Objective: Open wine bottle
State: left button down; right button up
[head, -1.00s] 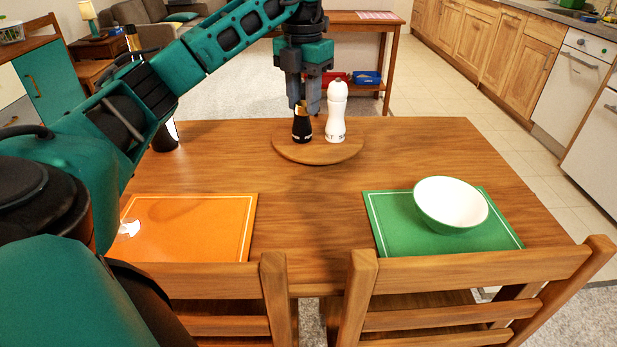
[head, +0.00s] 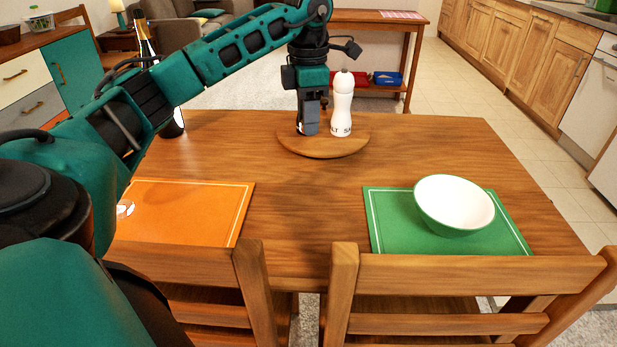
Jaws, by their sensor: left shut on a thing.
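The wine bottle (head: 145,38) stands upright at the table's far left. My left arm crosses in front of it, so only its neck and a lower part show. My left gripper (head: 308,128) points down over the round wooden board (head: 322,149), left of the white salt mill (head: 342,106). It is shut on the black pepper mill, which its fingers now hide almost wholly. My right gripper is not in view.
A green placemat (head: 400,232) holds a white-green bowl (head: 455,205). Two chairs (head: 470,272) stand at the front edge. The table's middle is clear.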

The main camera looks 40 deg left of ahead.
aim_at(308, 185)
pick_arm(q)
notch_tip(308, 185, down, 14)
jog(key=b, duration=0.2)
jog(key=shift+r+b, duration=0.15)
jog(key=shift+b, duration=0.2)
jog(key=c, duration=0.8)
grip_release()
notch_tip(308, 185, up, 12)
jog(key=p, duration=0.3)
jog(key=shift+r, duration=0.15)
